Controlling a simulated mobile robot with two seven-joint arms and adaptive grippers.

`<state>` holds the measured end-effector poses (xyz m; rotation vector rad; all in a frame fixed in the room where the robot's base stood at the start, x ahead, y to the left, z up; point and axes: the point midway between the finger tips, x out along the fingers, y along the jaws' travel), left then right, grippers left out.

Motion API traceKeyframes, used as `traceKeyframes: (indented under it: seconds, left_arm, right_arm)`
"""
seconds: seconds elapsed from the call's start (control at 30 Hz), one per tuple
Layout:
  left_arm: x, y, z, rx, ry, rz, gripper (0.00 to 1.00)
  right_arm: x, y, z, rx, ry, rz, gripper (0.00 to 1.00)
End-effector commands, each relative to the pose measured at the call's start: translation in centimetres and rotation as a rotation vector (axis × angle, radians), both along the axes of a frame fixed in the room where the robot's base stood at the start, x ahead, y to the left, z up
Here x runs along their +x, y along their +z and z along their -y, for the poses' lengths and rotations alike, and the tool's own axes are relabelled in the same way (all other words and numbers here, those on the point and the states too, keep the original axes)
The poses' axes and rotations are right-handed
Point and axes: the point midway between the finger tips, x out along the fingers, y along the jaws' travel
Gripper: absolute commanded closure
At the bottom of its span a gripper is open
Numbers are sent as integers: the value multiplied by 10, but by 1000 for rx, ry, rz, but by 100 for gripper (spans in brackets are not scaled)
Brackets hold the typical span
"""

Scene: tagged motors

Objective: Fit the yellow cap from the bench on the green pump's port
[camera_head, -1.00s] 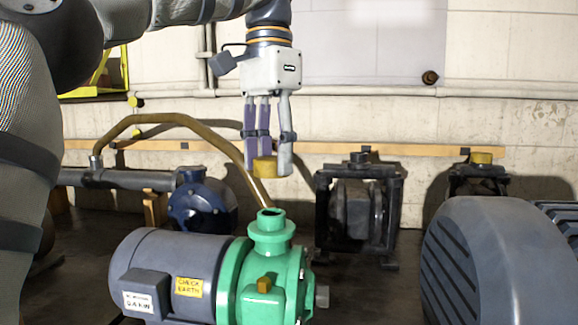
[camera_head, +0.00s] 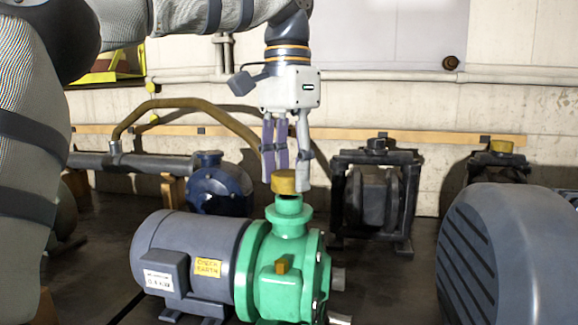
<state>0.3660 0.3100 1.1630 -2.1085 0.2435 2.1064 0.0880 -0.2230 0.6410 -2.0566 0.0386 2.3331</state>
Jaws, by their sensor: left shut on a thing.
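My left gripper (camera_head: 287,178) points straight down, shut on a yellow cap (camera_head: 284,184), a short cylinder. The cap is right at the top of the green pump's port (camera_head: 289,206). The port is an upright green neck with a wider flange below. The cap hides the port's opening, and I cannot tell whether it touches the rim or hovers just above it. The green pump (camera_head: 292,272) is joined to a grey motor (camera_head: 190,252) with a yellow label. My right gripper is not in view.
A dark framed pump (camera_head: 376,195) stands behind to the right. Another dark unit (camera_head: 497,163) has a yellow top. A large grey motor (camera_head: 515,255) fills the right foreground. A blue pump (camera_head: 219,188) and a brown hose (camera_head: 190,103) are behind left.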

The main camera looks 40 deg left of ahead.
Motion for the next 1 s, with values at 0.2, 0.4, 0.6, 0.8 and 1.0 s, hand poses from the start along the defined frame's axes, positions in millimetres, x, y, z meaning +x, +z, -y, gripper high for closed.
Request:
traceKeyframes:
  seconds: [0.2, 0.4, 0.6, 0.8, 1.0]
  left_arm:
    - [0, 0, 0, 0, 0, 0, 68]
    - [0, -5, 0, 0, 0, 0, 68]
    - [0, -10, 0, -1, 0, 0, 68]
    - [0, -14, 0, 0, 0, 1, 68]
    - [0, -20, 0, 1, 0, 0, 68]
  right_arm:
    - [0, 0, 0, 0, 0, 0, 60]
    - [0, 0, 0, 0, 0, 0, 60]
    - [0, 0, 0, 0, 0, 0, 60]
    - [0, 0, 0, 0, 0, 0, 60]
    - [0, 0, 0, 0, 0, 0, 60]
